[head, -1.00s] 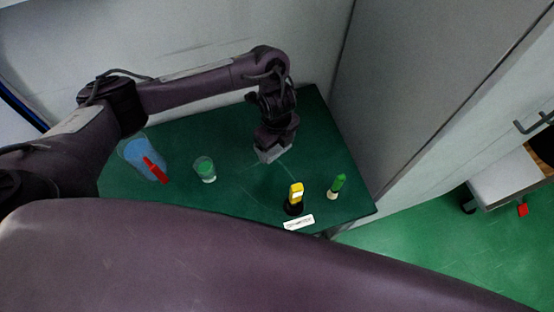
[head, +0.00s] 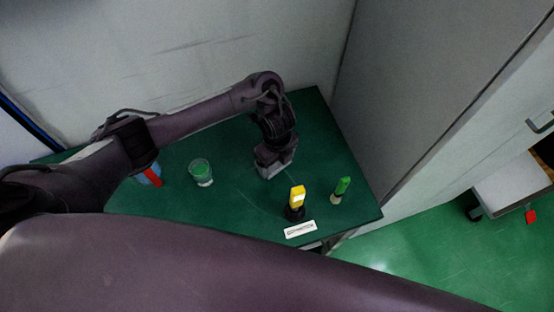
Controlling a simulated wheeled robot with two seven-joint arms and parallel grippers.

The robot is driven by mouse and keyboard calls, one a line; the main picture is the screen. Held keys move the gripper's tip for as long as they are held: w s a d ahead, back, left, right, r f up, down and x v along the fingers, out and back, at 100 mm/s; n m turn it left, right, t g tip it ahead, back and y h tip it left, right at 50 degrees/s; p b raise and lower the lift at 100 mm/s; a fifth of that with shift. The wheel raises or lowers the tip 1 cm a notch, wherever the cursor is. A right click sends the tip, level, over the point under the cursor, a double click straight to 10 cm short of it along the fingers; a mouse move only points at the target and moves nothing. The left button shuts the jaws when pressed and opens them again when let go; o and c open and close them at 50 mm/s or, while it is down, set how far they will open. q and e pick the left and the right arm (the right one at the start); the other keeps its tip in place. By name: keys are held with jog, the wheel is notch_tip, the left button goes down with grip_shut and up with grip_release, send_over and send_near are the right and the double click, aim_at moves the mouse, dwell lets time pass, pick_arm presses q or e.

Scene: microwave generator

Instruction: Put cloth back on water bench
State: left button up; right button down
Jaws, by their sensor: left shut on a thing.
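A bench with a dark green top (head: 235,215) stands in the corner between two grey walls. My left gripper (head: 273,176) points down over the middle right of the bench top. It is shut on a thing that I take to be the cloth. The cloth hardly stands out against the green top, and the fingers and wrist hide part of that spot. I cannot tell whether it touches the bench. My right gripper is not in view.
A clear cup with green contents (head: 201,173), a yellow item on a black base (head: 296,203), a green-topped item (head: 341,189) and a white label (head: 300,229) are on the bench. My left arm partly covers a blue container with a red part (head: 152,177). A white cart (head: 510,188) stands right.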

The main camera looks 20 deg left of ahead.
aim_at(277, 163)
pick_arm(q)
jog(key=o, duration=0.9)
notch_tip(277, 163, up, 12)
jog(key=p, duration=0.6)
jog(key=shift+r, duration=0.15)
